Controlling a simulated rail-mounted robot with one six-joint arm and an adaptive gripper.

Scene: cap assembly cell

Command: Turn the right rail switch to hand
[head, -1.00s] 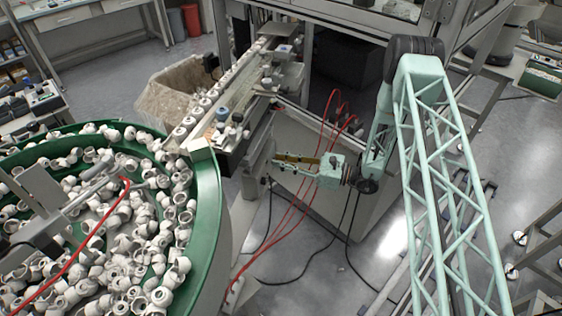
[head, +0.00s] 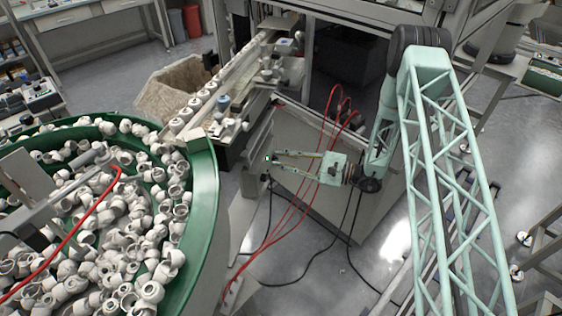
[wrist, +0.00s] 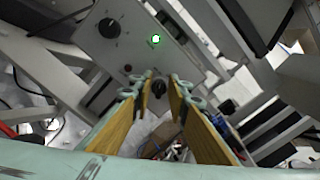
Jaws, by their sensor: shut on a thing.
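A grey control panel (wrist: 172,58) shows in the wrist view with a green lit button (wrist: 155,39), a large black knob (wrist: 101,27) at upper left and a smaller black switch knob (wrist: 158,87) near its lower edge. My gripper (wrist: 160,80) has its two tan-sided fingers on either side of the smaller knob and is shut on it. The knob's markings are too small to read, so its setting cannot be told. In the head view my gripper (head: 278,158) points left, with the green light (head: 267,158) just past its fingertips; the knob is hidden there.
Red hoses (head: 307,190) hang close to my gripper, and dark cables lie on the floor. A green-rimmed bowl (head: 205,200) full of white caps stands at left. A conveyor rail (head: 215,85) with caps lies behind, near a grey cabinet (head: 345,205).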

